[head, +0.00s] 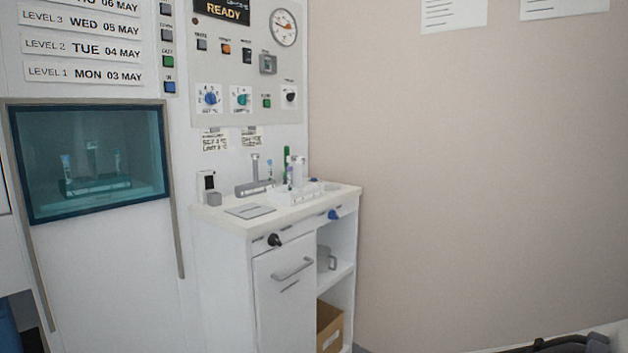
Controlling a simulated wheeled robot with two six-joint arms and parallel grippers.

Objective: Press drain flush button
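A light grey control panel (215,75) is on the wall above the counter, with a READY display (222,10) at its top. It carries a grey button (202,45), an orange button (226,49), a dark button (247,56) and a small green button (267,103). A strip to its left holds more buttons, including a green one (168,61) and a blue one (169,87). The button labels are too small to read, so I cannot tell which is the drain flush button. I see neither gripper.
A white cabinet (220,270) stands below the panel, its counter crowded with tube racks and small items. Black and blue knobs (274,240) stick out in front. A glass window (90,160) is at left. Dark curved parts, cut off, show at bottom right.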

